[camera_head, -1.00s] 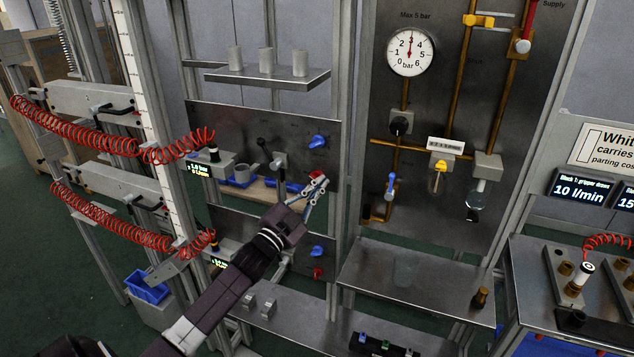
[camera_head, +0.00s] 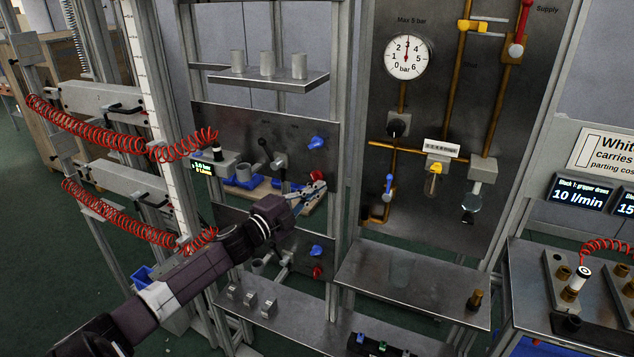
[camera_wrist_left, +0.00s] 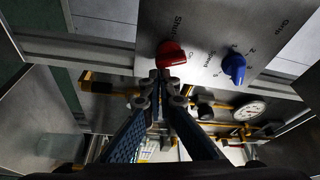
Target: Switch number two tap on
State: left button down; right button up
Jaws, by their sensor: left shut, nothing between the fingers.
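My left gripper (camera_head: 314,187) is shut and empty in front of the upper steel panel (camera_head: 270,115) in the head view. Its fingertips are at the panel's red knob (camera_head: 317,175), partly covering it. In the left wrist view, the shut fingertips (camera_wrist_left: 160,78) lie just below that red knob (camera_wrist_left: 172,54); I cannot tell if they touch. A blue knob (camera_head: 316,143) sits above the red one, and shows in the left wrist view (camera_wrist_left: 234,68). A lower panel carries another blue knob (camera_head: 316,250) and red knob (camera_head: 317,271). No readable label marks a number two tap. My right gripper is not in view.
A pipe board (camera_head: 440,95) with a pressure gauge (camera_head: 406,57) and a blue-handled valve (camera_head: 388,187) stands to the right. A steel shelf (camera_head: 410,285) juts out below it. Red coiled hoses (camera_head: 110,140) hang at the left.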

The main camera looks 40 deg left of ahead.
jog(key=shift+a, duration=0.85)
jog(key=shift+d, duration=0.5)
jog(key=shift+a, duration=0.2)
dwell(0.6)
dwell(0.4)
